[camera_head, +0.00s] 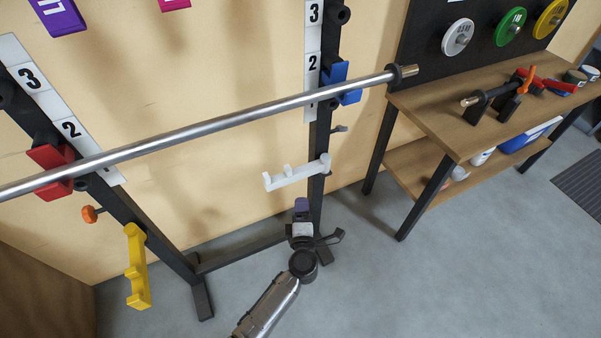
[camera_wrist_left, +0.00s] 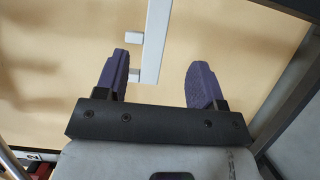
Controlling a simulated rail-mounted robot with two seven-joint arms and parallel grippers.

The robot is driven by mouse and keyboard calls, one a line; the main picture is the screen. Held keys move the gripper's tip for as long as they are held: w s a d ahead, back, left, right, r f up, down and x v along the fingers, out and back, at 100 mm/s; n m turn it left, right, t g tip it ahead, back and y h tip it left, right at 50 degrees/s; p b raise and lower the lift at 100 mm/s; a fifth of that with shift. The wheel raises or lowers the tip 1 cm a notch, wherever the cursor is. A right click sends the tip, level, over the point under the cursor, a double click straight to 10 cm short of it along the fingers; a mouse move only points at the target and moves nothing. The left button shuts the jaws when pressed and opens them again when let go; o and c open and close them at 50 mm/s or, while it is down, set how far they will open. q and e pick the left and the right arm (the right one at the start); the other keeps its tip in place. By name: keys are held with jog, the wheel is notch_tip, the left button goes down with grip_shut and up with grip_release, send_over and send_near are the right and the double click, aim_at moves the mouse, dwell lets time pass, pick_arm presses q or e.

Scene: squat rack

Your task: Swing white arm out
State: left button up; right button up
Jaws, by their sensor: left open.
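The white arm (camera_head: 297,174) is fixed to the rack's right post (camera_head: 317,185) and sticks out to the left, with short upright pegs along it. My left gripper (camera_head: 301,204) is just below the white arm in the head view, near the base of the right post. In the left wrist view, its two purple fingers are open, and the end of the white arm (camera_wrist_left: 157,35) shows between and beyond them. I cannot tell whether they touch it. My right gripper is not in view.
A steel bar (camera_head: 220,130) crosses above, by the red holder (camera_head: 50,170) and blue holder (camera_head: 335,75). A yellow arm (camera_head: 137,268) hangs on the left post. A wooden shelf (camera_head: 440,110) stands at right. The floor in front of it is clear.

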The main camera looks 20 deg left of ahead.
aim_at(301, 177)
pick_arm(q)
jog(key=b+x, duration=0.6)
jog(key=x, duration=0.6)
jog(key=shift+w, duration=0.3)
jog(key=shift+b+x, duration=0.55)
jog(key=shift+x, duration=0.2)
jog(key=shift+r, duration=0.15)
jog(key=c, duration=0.9)
grip_shut()
jog(key=shift+a, duration=0.1)
